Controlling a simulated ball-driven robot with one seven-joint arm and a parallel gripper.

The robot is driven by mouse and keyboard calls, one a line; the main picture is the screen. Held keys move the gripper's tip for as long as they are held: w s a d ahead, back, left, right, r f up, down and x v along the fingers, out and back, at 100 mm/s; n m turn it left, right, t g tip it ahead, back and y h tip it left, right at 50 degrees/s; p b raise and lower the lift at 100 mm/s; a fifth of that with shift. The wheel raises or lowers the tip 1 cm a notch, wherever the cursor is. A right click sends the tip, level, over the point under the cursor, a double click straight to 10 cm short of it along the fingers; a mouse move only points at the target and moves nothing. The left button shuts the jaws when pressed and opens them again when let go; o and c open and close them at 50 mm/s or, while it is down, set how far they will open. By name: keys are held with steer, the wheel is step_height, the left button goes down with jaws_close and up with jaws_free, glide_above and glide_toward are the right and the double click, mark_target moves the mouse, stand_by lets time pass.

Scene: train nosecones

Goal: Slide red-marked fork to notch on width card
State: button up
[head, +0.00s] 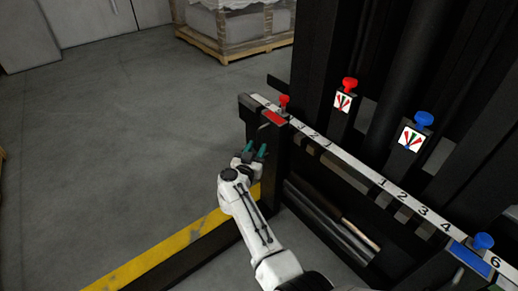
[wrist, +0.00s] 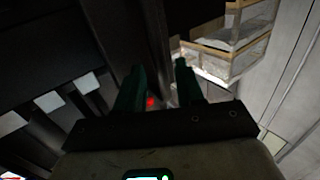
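The red-marked fork (head: 273,117) is a dark upright at the left end of the rail, with a red label and a red knob (head: 284,101) on top. My gripper (head: 255,151) is just in front and to the left of it, below the label. Its two green fingers are apart in the wrist view (wrist: 158,85), with a small red spot visible between them. I cannot tell whether they touch the fork. Two small white cards with coloured wedges, one under a red knob (head: 343,102) and one under a blue knob (head: 411,138), stand behind the rail. No separate width card with a readable width is clear.
A white numbered scale (head: 365,172) with notches below runs along the rail. A blue-marked fork (head: 470,255) with a blue knob sits at its right. Dark mast columns stand behind.

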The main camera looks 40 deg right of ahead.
mark_target(259, 144)
steer(key=shift+b+x, duration=0.7)
steer(key=shift+x, duration=1.05)
steer(key=shift+c, duration=0.3)
jaws_close()
